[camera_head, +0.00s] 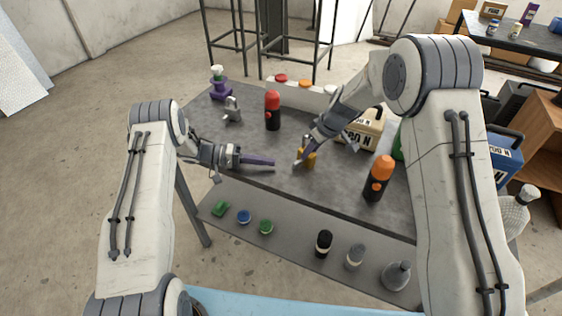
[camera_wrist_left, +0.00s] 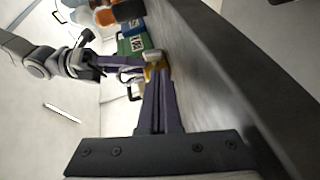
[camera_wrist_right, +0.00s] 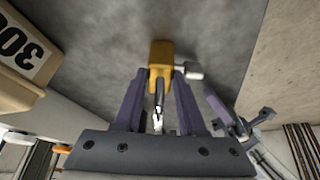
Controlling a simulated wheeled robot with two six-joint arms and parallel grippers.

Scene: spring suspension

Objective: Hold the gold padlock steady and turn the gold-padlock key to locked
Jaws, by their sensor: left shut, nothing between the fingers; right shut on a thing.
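The gold padlock (camera_head: 310,158) is near the middle of the grey table. In the right wrist view the gold padlock (camera_wrist_right: 160,58) has its shackle pointing back between my right fingers. A silvery key (camera_wrist_right: 190,72) sticks out from its side; it also shows in the left wrist view (camera_wrist_left: 153,56). My right gripper (camera_head: 304,152) is shut on the padlock, a finger on each side. My left gripper (camera_head: 273,163) is shut and empty, its tips pointing at the padlock from the left with a small gap in the head view. Whether they touch the key is unclear.
A silver padlock (camera_head: 232,111) stands at the back left. A red-capped bottle (camera_head: 272,110) stands behind, an orange bottle (camera_head: 378,178) to the right. A box (camera_head: 363,130) lies behind my right gripper. A lower front shelf (camera_head: 290,225) holds several small items.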

